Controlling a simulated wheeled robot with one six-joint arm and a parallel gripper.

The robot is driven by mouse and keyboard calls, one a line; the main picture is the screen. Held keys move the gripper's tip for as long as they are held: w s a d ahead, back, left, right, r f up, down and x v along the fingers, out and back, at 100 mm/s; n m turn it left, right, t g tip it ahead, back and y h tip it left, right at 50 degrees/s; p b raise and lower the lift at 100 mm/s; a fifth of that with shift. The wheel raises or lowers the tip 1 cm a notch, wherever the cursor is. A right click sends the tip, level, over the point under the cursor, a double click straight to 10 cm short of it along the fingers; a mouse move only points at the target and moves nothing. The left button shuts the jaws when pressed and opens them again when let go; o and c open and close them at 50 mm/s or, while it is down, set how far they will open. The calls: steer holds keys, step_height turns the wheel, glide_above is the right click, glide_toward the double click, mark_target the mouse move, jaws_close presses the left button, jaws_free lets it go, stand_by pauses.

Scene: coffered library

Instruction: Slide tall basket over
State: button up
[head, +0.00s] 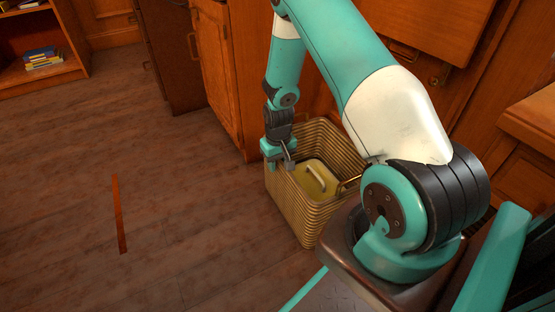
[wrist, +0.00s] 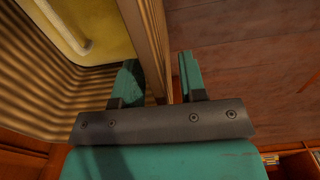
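The tall basket (head: 313,212) is a woven, striped tan container standing upright on the floor in front of the wooden cabinets. Inside it is a yellow-green lidded thing with a pale handle (head: 317,176). My gripper (head: 278,157) is at the basket's left rim in the head view. In the wrist view my gripper (wrist: 161,80) straddles the basket wall (wrist: 151,40), one finger inside and one outside. A narrow gap shows between the wall and the outer finger, so it looks open.
A thin orange-brown strip (head: 119,215) lies on the floor to the left of the basket. Wooden cabinets (head: 222,70) stand close behind the basket. A bookshelf (head: 42,75) is at the far left. The floor between is clear.

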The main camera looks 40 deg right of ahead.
jaws_close()
stand_by(0.3)
